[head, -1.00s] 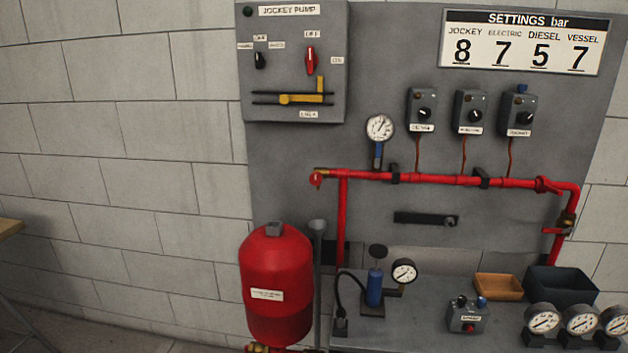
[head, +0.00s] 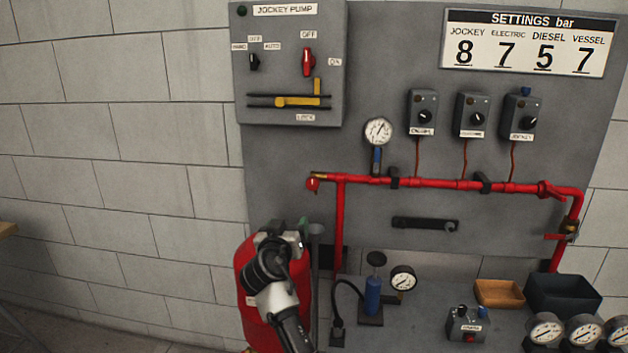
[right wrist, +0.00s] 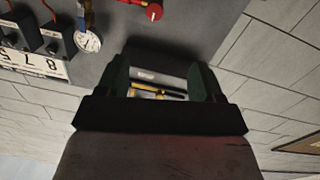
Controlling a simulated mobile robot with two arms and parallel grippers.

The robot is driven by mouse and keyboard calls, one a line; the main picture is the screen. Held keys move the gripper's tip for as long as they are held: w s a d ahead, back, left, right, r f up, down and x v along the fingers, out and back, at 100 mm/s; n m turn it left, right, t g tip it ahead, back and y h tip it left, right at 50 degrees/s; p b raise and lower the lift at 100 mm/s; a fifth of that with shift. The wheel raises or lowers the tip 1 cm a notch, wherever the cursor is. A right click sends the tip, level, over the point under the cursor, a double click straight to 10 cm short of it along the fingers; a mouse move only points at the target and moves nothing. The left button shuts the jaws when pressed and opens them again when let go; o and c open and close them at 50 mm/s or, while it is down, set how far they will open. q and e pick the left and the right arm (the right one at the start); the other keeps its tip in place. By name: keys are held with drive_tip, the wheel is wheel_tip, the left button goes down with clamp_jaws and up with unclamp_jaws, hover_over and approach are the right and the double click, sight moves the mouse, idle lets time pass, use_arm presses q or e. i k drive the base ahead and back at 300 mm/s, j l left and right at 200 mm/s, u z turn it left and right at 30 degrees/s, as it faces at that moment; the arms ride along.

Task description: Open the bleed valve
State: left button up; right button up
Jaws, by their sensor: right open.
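A small red valve handle (head: 313,184) with a brass stub sits at the left end of the red pipe (head: 420,180); it may be the bleed valve, but no label is readable. It also seems to show as a red knob in the right wrist view (right wrist: 153,12). Another valve with a red lever (head: 557,237) is on the pipe's right drop. My right gripper (head: 303,228) is in front of the red tank, below the left handle and apart from it. In the right wrist view its two dark green fingers (right wrist: 160,78) are spread and empty. My left gripper is not in view.
The red tank (head: 245,270) is partly hidden by my right arm. The jockey pump box (head: 335,60) with a yellow lock bar hangs above. A gauge (head: 378,131) stands on the pipe. The bench holds a blue hand pump (head: 373,293), gauges and trays. The wall at left is clear.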

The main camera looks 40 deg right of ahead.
sight(313, 183)
drive_tip(key=i+l, duration=0.15)
drive_tip(key=l, duration=0.2)
drive_tip(key=i+l, duration=0.15)
drive_tip(key=l, duration=0.25)
drive_tip(key=i+l, duration=0.15)
drive_tip(key=l, duration=0.2)
